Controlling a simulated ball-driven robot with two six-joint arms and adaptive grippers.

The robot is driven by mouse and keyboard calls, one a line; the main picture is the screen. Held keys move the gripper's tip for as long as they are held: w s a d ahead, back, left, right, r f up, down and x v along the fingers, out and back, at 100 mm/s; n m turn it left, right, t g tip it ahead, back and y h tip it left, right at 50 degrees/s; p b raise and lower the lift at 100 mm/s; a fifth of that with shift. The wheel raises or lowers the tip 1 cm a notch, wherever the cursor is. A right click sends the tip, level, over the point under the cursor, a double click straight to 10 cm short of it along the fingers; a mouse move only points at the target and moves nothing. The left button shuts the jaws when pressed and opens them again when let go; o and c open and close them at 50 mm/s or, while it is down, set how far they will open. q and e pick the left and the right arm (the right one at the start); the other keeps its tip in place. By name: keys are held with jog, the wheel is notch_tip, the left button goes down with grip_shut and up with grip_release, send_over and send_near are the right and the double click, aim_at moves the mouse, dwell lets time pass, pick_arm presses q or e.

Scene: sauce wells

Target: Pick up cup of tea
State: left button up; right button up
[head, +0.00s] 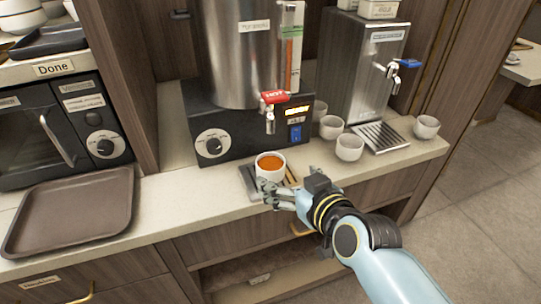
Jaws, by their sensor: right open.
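The cup of tea (270,167) is a small white cup filled with orange-brown tea. It stands upright on a drip tray (250,183) below the red-handled tap of a steel dispenser. My right gripper (271,190) is at the front of the cup, with its fingers open and close to the cup's lower side. I cannot tell whether the fingers touch the cup. My left gripper is not in view.
The hot dispenser (244,60) stands right behind the cup, its tap (270,118) above it. Several empty cups (349,147) stand to the right near a second dispenser (365,70). An empty brown tray (72,212) lies on the counter at left.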

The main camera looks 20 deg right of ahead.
jog(key=b, duration=0.3)
send_near(266, 163)
jog(key=shift+x, duration=0.9)
jog(key=shift+w+r, duration=0.15)
jog(key=shift+w, duration=0.15)
jog(key=b+x, duration=0.2)
jog(key=f+b+x, duration=0.1)
jog(key=b+x, duration=0.1)
jog(key=shift+s, duration=0.15)
jog(key=shift+w+b, duration=0.3)
jog(key=shift+w, duration=0.2)
jog(key=shift+r, duration=0.1)
jog(key=shift+c, duration=0.6)
jog(key=c, duration=1.4)
